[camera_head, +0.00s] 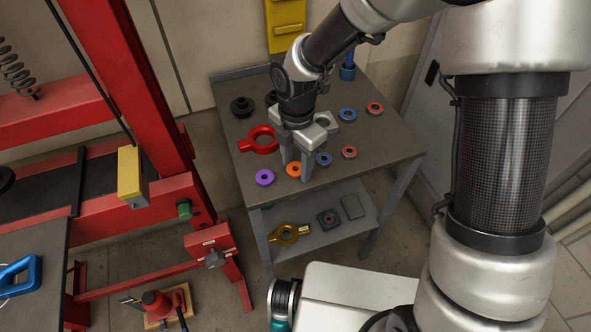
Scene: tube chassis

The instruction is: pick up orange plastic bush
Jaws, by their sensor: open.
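The orange plastic bush (293,170), a small ring with a dark hole, lies flat on the front part of the grey table top (347,168). My gripper (296,172) points down over the table with its two fingers apart. The left finger stands just behind the bush and the right finger just to its right. The bush seems to lie at or just in front of the gap between the fingers. I cannot tell whether a finger touches it, or how high the fingertips are above the table.
Close by lie a purple ring (265,177), a blue ring (323,159), a red ring (349,152) and a red ring-shaped tool (262,141). Farther back are black parts (242,107) and more rings. A lower shelf (325,222) holds parts. A red frame (150,100) stands left.

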